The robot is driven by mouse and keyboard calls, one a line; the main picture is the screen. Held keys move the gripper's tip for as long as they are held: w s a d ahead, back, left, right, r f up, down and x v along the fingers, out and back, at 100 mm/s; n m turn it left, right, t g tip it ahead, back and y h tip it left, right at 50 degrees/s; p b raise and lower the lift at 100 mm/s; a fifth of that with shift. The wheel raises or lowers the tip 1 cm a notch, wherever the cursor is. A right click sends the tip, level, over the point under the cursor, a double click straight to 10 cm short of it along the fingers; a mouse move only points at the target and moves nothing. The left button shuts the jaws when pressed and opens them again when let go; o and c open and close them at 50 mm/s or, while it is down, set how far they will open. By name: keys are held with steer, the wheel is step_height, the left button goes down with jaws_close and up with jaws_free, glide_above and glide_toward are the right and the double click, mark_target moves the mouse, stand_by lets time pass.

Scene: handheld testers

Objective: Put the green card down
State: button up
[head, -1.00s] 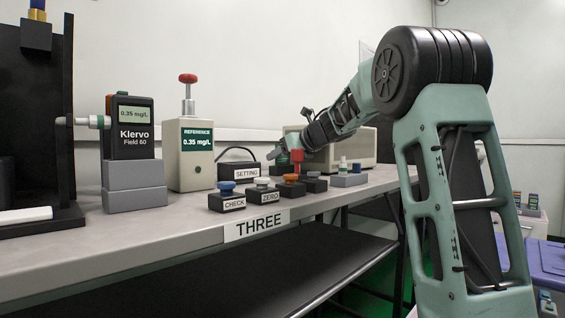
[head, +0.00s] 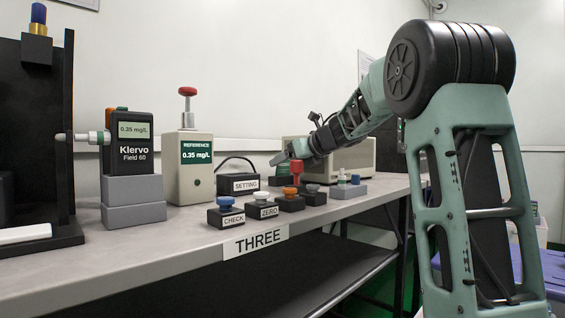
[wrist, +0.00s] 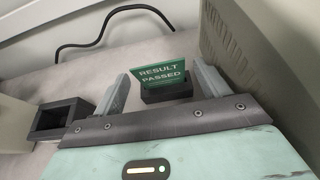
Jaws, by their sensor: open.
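The green card (wrist: 163,75), reading "RESULT PASSED", stands upright in a small dark holder (wrist: 167,92) on the bench in the wrist view. My gripper (wrist: 163,85) is open, with one finger to the left of the card and one to the right. The left finger is close to the card's left edge; I cannot tell whether they touch. In the head view my gripper (head: 275,159) is over the far part of the bench, and its fingers are too small to read there.
An empty dark open box (wrist: 60,119) is left of my gripper, and a beige case (wrist: 255,70) is close on its right. A red knob (head: 296,167) and several labelled buttons stand nearer on the bench (head: 150,228). A black cable (wrist: 110,22) runs behind.

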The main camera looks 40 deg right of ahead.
steer(key=p+v, duration=0.2)
steer(key=v, duration=0.6)
steer(key=shift+s+r, duration=0.15)
steer(key=shift+s, duration=0.2)
